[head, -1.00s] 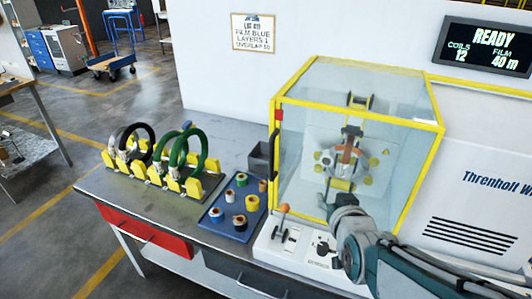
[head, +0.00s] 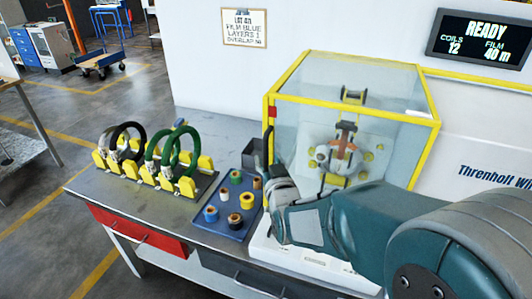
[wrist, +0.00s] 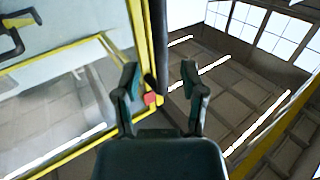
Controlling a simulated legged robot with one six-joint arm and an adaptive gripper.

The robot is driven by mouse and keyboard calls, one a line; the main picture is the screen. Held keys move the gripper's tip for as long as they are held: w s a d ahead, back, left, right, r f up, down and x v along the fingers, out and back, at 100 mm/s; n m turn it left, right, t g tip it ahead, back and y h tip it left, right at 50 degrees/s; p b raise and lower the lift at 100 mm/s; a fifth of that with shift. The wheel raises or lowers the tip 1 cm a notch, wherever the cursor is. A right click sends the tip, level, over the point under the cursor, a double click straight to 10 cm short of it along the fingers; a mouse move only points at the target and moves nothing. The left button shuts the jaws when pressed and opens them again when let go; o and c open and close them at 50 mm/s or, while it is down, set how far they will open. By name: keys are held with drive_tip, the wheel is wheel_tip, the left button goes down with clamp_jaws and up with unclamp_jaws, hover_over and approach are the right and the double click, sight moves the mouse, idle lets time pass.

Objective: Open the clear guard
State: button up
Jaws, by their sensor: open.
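The clear guard (head: 340,85) is a yellow-framed transparent box over the winding head (head: 338,152); it looks closed. A red piece (head: 271,111) sits on its left front frame edge, and also shows in the wrist view (wrist: 151,98). My gripper (wrist: 159,68) is open, its two dark fingers on either side of a dark upright bar (wrist: 161,40) beside the yellow frame. I cannot tell whether they touch it. In the head view my gripper (head: 279,170) is beside the guard's lower left front edge, its fingertips hard to make out.
A blue tray (head: 226,228) with several film rolls lies left of my arm. A rack (head: 140,178) of black and green coils stands further left. A dark bin (head: 250,158) is close beside the guard. My forearm hides most of the control panel (head: 312,262). The display (head: 487,40) reads READY.

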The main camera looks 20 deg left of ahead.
sight(266, 155)
drive_tip(key=x, duration=0.2)
drive_tip(key=shift+w+a+f, duration=0.1)
drive_tip(key=shift+w+a, duration=0.1)
drive_tip(key=shift+a, duration=0.1)
drive_tip(key=shift+w+a, duration=0.1)
drive_tip(key=shift+w, duration=0.2)
clamp_jaws()
